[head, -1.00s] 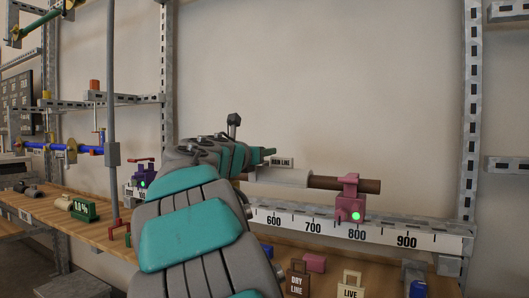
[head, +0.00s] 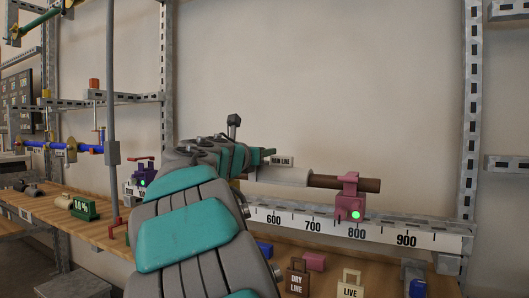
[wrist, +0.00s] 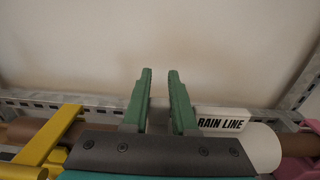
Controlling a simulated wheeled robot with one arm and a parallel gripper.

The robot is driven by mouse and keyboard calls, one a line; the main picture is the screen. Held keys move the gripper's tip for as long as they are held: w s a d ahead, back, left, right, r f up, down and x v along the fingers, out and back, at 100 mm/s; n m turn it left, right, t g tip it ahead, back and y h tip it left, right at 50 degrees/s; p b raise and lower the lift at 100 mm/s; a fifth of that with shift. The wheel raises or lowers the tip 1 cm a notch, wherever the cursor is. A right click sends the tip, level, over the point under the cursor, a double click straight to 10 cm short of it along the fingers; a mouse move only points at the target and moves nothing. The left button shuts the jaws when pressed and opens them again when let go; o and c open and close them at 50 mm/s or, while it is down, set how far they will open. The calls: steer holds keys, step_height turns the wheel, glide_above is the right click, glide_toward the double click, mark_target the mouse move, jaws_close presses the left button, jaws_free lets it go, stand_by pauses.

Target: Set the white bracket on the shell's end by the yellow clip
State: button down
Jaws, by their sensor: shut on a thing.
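My gripper (wrist: 160,100) has its two green fingers close together, shut on the white bracket (wrist: 221,123). The bracket carries a label whose visible part reads "RAIN LINE", and it sticks out to the right of the fingers. It also shows in the head view (head: 283,161), just past my gripper (head: 268,156). The white shell (wrist: 262,147) lies on the brown pipe, right of my fingers; it also shows in the head view (head: 285,176). The yellow clip (wrist: 50,142) is at left in the wrist view. My gripper's body hides the shell's end by that clip.
A pink clip (head: 350,203) with a green light holds the brown pipe (head: 343,183) on the right. A rail with a number scale (head: 380,233) runs below. Tags (head: 298,281) and blocks stand on the wooden bench. The wall behind is bare.

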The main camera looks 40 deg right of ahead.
steer(key=shift+f, duration=0.15)
stand_by(0.4)
steer(key=c, duration=0.6)
jaws_free()
